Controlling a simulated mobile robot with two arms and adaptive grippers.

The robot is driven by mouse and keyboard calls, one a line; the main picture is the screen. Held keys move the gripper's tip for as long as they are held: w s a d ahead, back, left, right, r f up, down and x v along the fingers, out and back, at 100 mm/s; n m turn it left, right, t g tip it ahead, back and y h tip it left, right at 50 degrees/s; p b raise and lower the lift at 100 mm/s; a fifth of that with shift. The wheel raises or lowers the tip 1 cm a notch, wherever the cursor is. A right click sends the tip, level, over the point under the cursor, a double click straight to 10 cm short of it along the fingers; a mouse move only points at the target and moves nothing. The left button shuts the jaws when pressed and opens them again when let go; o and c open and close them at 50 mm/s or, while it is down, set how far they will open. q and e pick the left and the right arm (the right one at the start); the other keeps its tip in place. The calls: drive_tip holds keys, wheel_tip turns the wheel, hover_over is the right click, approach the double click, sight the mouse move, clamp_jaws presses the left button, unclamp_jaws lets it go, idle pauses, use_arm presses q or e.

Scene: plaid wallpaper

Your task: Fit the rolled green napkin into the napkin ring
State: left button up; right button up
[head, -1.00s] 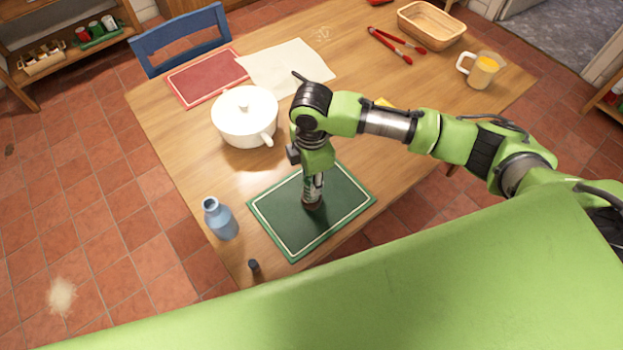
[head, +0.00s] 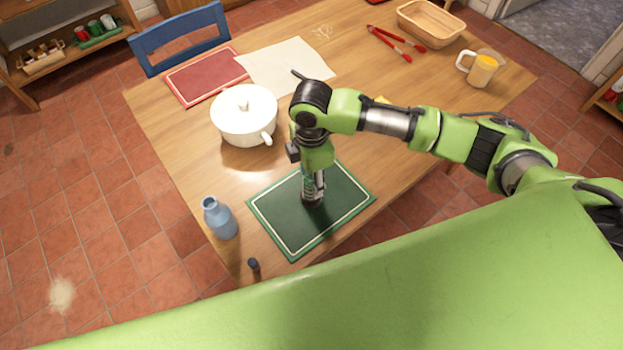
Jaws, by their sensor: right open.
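My right gripper (head: 314,183) points down over the green placemat (head: 285,226) with the white border line. It is open. A small green upright shape (head: 307,188), which looks like the rolled napkin, shows between and beside its fingers. A dark brown round piece (head: 311,203), probably the napkin ring, is at the foot of this shape on the placemat. The gripper hides much of both, so I cannot tell how far the napkin sits inside the ring. My left gripper is not in view.
A blue bottle (head: 220,218) and a small dark cap (head: 254,265) stand left of the placemat. Farther back are a cream cloth (head: 285,66), a red placemat (head: 205,77), red tongs (head: 397,42), a basket (head: 431,25) and a mug (head: 480,70).

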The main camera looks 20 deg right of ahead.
wheel_tip(320, 180, up, 11)
drive_tip(key=b, duration=0.1)
idle(0.6)
